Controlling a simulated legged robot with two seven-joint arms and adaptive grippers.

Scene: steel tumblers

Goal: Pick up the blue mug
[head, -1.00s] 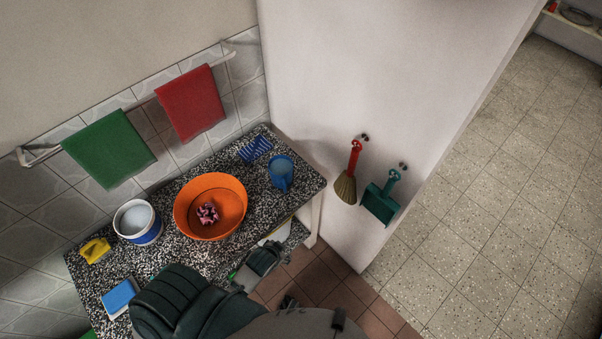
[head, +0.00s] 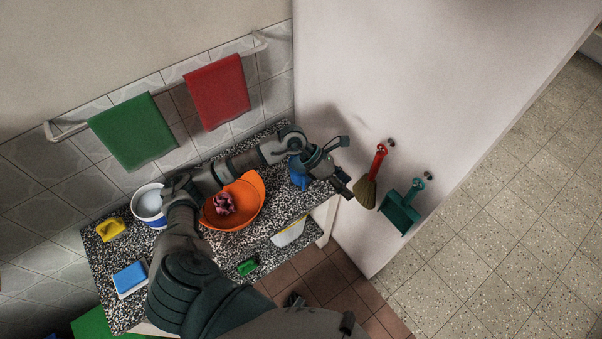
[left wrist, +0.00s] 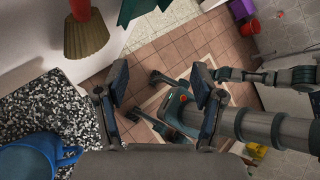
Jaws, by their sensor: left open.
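The blue mug (head: 298,176) stands on the speckled counter near its right end in the head view, partly hidden by my left wrist. In the left wrist view the mug (left wrist: 24,160) is at the lower left, cut by the frame edge, with its handle pointing right. My left gripper (head: 343,187) is open and empty. It is just right of the mug, past the counter's end. In the left wrist view its two fingers (left wrist: 160,85) stand apart with floor behind them, and the mug lies outside them.
An orange bowl (head: 246,211) with a pink thing in it sits under my left forearm. A white-and-blue tub (head: 148,203), yellow item (head: 111,230) and blue sponge (head: 130,277) are at left. A brush (head: 368,190) and green dustpan (head: 400,214) hang on the wall right of the gripper.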

